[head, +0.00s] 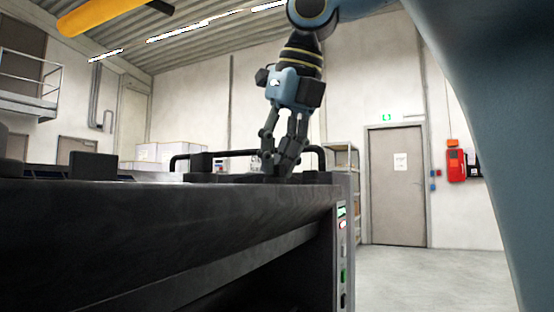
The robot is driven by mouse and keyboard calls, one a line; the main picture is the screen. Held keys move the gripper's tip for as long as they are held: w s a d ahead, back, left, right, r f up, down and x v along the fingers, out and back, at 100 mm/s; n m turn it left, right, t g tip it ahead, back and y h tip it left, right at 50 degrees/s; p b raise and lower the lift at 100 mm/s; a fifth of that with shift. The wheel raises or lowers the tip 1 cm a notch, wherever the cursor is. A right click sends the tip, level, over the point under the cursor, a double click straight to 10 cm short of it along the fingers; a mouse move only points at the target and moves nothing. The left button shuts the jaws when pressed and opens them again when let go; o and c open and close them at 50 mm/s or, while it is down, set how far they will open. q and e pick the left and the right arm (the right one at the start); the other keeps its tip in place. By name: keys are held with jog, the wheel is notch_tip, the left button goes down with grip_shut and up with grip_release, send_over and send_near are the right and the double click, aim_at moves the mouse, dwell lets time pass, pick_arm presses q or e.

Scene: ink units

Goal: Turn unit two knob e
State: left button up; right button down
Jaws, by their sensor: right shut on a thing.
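A long dark ink unit (160,215) runs across the left and middle of the head view, seen from low down. My right gripper (278,172) reaches down from above onto the top of the unit near its right end. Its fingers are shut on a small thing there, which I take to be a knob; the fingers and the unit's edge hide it. I cannot read any unit number or knob letter. My left gripper is not in view.
A black handle bar (318,160) stands on the unit's top around the gripper. A dark block (93,166) stands on top at the left. Buttons (343,250) line the unit's right end face. Open floor (430,275) lies to the right, before a door (395,190).

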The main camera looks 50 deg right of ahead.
jog(key=shift+f, duration=0.1)
jog(key=c, duration=1.4)
grip_release()
jog(key=shift+r, duration=0.25)
jog(key=v, duration=0.4)
jog(key=shift+s+r, duration=0.1)
jog(key=shift+r, duration=0.25)
jog(key=shift+s+a+f, duration=0.1)
jog(key=shift+s+a, duration=0.2)
jog(key=shift+s, duration=1.7)
jog(key=shift+s+a, duration=0.35)
jog(key=shift+s, duration=1.65)
jog(key=shift+s+a+f, duration=0.1)
jog(key=shift+s+a, duration=0.2)
jog(key=shift+s, duration=1.65)
